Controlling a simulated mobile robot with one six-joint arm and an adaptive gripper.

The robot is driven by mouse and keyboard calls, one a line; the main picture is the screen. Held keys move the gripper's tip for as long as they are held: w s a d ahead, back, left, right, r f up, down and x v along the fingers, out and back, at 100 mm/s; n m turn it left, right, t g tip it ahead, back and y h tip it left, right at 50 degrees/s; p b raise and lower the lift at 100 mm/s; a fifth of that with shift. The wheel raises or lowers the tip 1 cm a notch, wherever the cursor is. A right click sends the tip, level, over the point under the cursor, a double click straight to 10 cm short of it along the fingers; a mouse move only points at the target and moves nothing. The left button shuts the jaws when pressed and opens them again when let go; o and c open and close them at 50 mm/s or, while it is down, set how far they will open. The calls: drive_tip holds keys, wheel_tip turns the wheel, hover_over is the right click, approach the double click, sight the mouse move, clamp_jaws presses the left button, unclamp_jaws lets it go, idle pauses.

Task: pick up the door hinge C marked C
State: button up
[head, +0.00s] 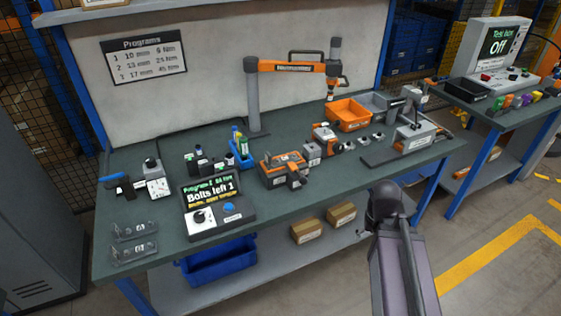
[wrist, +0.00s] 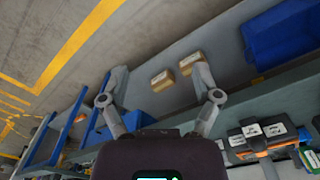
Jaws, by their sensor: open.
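Two grey metal plates with holes and small white labels, which look like door hinges, lie at the front left corner of the green workbench top: a rear one (head: 134,230) and a front one (head: 134,251). Their letters are too small to read, so I cannot tell which is marked C. My gripper (wrist: 161,72) shows in the wrist view with its two fingers spread wide and nothing between them. It is apart from the bench top and points past the bench's front edge toward the lower shelf. The plates do not show in the wrist view.
The bench (head: 160,258) carries a control box (head: 215,207) reading "Bolts left 1", an orange-black toolbox (head: 283,170), an orange bin (head: 348,114) and a torque arm (head: 253,95). Below are a blue bin (head: 217,262) and cardboard boxes (head: 306,231). The floor at the right is clear.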

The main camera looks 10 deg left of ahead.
idle(0.4)
drive_tip(key=shift+c, duration=1.4)
drive_tip(key=shift+d, duration=0.1)
